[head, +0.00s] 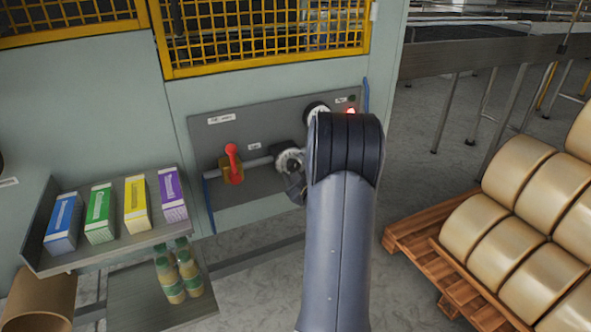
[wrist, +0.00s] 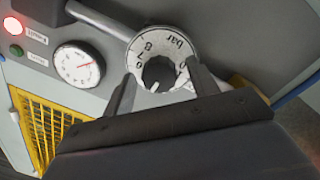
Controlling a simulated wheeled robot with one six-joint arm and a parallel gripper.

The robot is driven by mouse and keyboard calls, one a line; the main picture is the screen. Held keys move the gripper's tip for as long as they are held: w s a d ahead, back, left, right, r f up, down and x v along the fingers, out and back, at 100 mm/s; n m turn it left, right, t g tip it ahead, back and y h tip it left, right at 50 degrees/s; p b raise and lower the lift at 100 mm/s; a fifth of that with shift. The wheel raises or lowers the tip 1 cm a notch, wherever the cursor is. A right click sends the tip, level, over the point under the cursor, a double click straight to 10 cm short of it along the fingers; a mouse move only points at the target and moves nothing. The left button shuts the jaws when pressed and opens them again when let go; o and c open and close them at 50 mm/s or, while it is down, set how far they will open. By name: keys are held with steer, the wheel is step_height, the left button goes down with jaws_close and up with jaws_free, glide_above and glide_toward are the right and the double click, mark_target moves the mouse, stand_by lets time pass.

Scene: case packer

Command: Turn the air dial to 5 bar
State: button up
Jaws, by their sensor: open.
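The air dial (wrist: 150,43) is a pale ring marked "bar" with numbers, around a dark central knob (wrist: 158,71). It is seen tilted in the wrist view, and I cannot read which number it is set to. My gripper (wrist: 160,77) is open, with one finger on each side of the knob; I cannot tell whether they touch it. In the head view the dial (head: 289,159) sits on the grey panel at the end of a pipe, partly hidden by my gripper. A white round gauge (wrist: 78,63) with a red needle is beside the dial.
A red-handled valve (head: 233,163) is left of the dial on the panel (head: 215,136). A red lamp (head: 350,112) is lit at the upper right. A shelf with several coloured boxes (head: 136,203) is at the left. A wooden pallet (head: 411,246) with large rolls stands at the right.

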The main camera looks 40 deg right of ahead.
steer(key=shift+c, duration=0.5)
steer(key=c, duration=0.9)
steer(key=shift+m, duration=0.3)
steer(key=shift+m+b, duration=0.6)
steer(key=shift+m, duration=1.9)
steer(key=o, duration=1)
